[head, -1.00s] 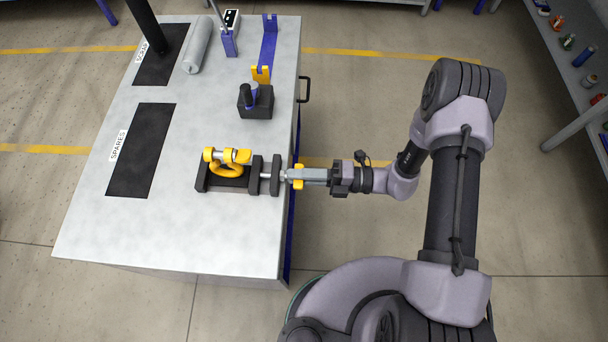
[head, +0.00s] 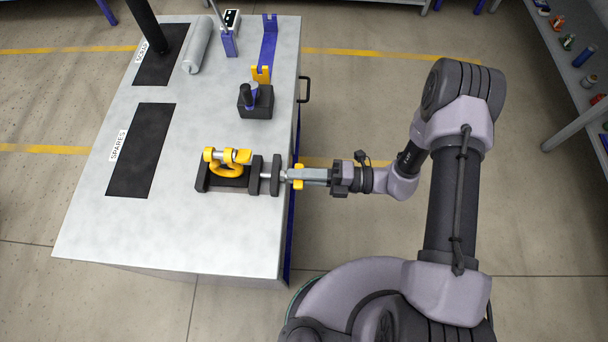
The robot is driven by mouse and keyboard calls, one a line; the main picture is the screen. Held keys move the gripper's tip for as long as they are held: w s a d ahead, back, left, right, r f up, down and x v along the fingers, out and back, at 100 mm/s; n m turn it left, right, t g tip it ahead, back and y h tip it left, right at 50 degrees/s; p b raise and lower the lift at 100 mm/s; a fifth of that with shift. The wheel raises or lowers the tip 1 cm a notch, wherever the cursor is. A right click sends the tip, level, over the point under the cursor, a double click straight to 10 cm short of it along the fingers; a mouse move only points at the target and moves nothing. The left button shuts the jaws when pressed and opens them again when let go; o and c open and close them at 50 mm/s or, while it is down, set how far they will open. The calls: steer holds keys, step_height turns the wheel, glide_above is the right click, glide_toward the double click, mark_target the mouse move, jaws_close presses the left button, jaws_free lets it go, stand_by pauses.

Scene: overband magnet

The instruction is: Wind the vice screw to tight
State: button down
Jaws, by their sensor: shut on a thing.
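The black vice (head: 256,176) sits at the right edge of the grey bench. A small gap seems to show between the shackle and the right jaw. The vice screw (head: 267,175) runs out to the right through the end block. My gripper (head: 293,177) reaches in from the right, level with the screw, and is shut on the yellow vice handle (head: 299,170) at the screw's outer end. The fingers hide part of the handle.
The grey bench (head: 190,230) has free room in front of the vice. A black SPARES mat (head: 141,150) lies left. A bench handle (head: 304,90) sticks out at the right.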

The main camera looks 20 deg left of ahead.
steer(key=shift+r+m+p, duration=0.15)
steer(key=shift+m+p, duration=0.2)
steer(key=shift+m, duration=0.55)
steer(key=m, duration=0.3)
steer(key=shift+m+p, duration=0.4)
steer(key=shift+m, duration=0.3)
steer(key=m, duration=0.3)
steer(key=shift+m, duration=0.3)
